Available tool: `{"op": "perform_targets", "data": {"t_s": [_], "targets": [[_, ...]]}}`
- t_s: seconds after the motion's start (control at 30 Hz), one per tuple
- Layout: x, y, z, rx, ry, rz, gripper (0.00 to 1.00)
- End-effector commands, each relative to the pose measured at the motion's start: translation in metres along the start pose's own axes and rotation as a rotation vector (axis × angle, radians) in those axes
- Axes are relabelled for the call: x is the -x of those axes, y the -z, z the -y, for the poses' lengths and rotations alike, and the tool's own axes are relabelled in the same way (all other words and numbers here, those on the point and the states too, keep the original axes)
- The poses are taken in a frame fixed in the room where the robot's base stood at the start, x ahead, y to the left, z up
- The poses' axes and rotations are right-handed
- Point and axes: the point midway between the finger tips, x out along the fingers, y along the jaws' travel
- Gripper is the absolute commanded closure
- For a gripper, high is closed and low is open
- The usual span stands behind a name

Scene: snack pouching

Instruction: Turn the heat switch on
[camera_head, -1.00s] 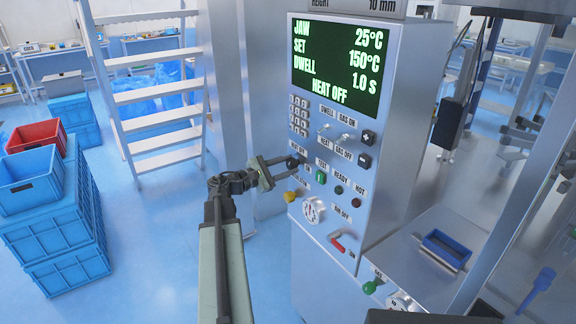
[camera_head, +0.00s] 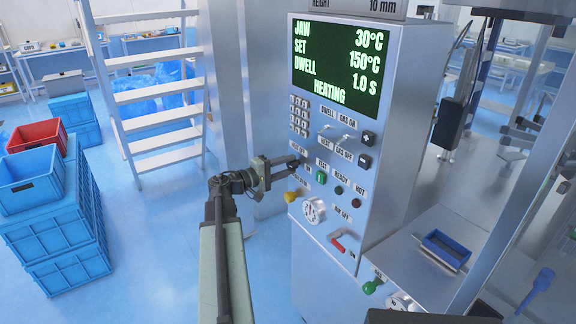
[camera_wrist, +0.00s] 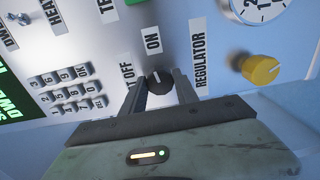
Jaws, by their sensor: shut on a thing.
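The heat switch is a small dark rotary knob (camera_wrist: 159,80) on the machine's front panel (camera_head: 345,200), between labels ending in "OFF" and "ON" in the wrist view. My gripper (camera_head: 292,170) reaches the panel from the left in the head view, and its fingers (camera_wrist: 160,92) are closed on both sides of the knob in the wrist view. The knob's white mark shows on its face. The green display (camera_head: 336,67) reads jaw 30°C, set 150°C, dwell 1.0 s and "HEATING".
A keypad (camera_head: 299,116) sits above the knob. Blue crates (camera_head: 62,240) and a white ladder (camera_head: 152,95) stand at left.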

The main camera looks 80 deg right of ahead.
Motion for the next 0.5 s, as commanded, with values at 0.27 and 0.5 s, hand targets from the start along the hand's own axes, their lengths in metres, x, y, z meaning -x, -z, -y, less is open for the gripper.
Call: {"op": "perform_targets", "data": {"t_s": [0.27,0.5], "targets": [[0.0011,-0.0009,0.0022,-0.141,0.007,-0.001,1.00],[0.0011,-0.0009,0.0021,-0.192,0.008,-0.002,1.00]]}}
